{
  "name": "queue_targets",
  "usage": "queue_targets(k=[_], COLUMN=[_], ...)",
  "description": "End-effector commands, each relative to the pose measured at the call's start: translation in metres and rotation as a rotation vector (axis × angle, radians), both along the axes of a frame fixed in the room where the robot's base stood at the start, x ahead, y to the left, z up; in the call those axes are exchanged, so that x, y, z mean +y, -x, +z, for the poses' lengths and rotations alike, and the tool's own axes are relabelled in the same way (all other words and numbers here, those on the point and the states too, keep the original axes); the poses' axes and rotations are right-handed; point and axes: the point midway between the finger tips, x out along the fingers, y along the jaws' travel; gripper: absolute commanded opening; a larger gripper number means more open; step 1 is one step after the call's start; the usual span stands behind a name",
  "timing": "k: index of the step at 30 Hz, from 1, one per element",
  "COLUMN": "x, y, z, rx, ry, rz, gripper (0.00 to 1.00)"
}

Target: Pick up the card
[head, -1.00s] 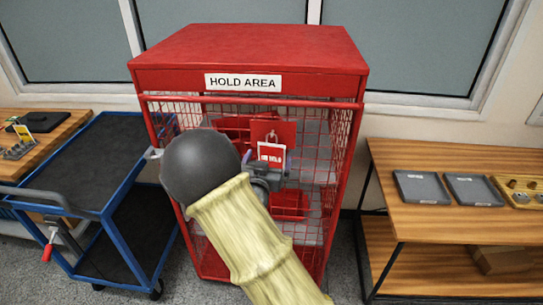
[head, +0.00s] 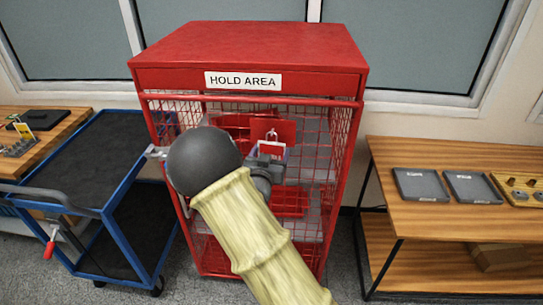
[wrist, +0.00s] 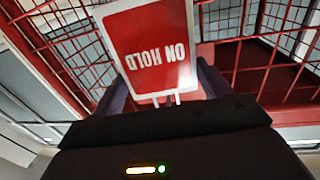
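The card (wrist: 150,45) is red with a white border and reads "ON HOLD", upside down in the wrist view. Two short white strips show at its near edge. My gripper (wrist: 165,85) has its two dark purple fingers apart, one on each side of the card's near edge; I see no clear grip on it. In the head view my gripper (head: 270,163) is at the front of the red cage, and my wrist hides most of the card there.
The red mesh cage (head: 250,83) labelled "HOLD AREA" surrounds the spot, with a red plate (head: 283,131) behind the card. A blue cart (head: 80,160) stands left. A wooden bench (head: 430,225) with grey trays (head: 420,186) stands right.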

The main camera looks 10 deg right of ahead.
Motion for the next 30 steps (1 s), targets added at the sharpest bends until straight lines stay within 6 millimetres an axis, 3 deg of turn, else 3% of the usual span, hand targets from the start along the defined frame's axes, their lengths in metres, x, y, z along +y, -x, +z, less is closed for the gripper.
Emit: queue_targets(k=[10,16,30], x=[0.000,0.000,0.055], y=[0.000,0.000,0.113], z=[0.003,0.017,0.013], rx=[-0.002,-0.004,0.001], ry=[-0.001,-0.003,-0.002], rz=[0.000,0.001,0.005], gripper=[0.51,0.51,0.51])
